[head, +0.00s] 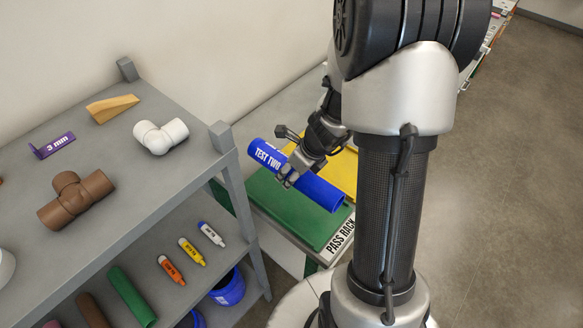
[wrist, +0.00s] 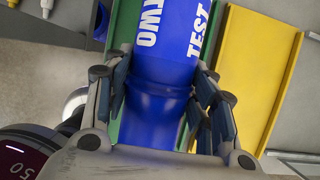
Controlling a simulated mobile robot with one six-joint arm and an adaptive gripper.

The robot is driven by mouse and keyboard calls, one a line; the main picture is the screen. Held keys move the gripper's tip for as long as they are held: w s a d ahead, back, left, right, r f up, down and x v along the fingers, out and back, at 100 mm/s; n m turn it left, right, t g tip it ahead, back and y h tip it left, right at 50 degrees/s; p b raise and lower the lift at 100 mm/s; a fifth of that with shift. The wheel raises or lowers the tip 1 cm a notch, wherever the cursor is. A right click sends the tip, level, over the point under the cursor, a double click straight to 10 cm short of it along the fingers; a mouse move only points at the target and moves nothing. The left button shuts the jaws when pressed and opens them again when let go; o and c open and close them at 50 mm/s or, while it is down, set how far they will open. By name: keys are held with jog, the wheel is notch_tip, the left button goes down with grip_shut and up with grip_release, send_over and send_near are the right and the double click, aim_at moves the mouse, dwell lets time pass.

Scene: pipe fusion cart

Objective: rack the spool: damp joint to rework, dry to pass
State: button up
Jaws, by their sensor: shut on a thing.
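A blue pipe spool (head: 322,192) marked "TEST TWO" is in my gripper (head: 288,172), over the green rack surface (head: 268,202). In the wrist view, my fingers (wrist: 160,78) close on both sides of the spool (wrist: 160,110), near a ridged joint around it. I cannot tell whether the joint is damp. The green rack (wrist: 124,30) shows below the spool, with a "PASS RACK" label (head: 341,236) at its front edge. A yellow rack (head: 343,172) lies beside the green one and shows right of the spool in the wrist view (wrist: 258,70). Its label is not seen.
A grey shelf unit (head: 180,180) stands at left, with a brown tee (head: 76,200), a white elbow (head: 160,137), a wooden wedge (head: 111,107) and a purple "3 mm" gauge (head: 53,145) on top. Markers (head: 192,252) and a green pipe (head: 132,296) lie lower. Floor is clear at right.

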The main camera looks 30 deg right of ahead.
jog(key=shift+w+f, duration=0.1)
jog(key=b, duration=0.9)
send_near(289, 195)
jog(key=x, duration=0.5)
jog(key=shift+w+a+f, duration=0.1)
jog(key=shift+w+f, duration=0.05)
jog(key=shift+w, duration=0.15)
jog(key=shift+f, duration=0.3)
dwell(0.5)
jog(key=o, duration=1.4)
jog(key=shift+r, duration=0.1)
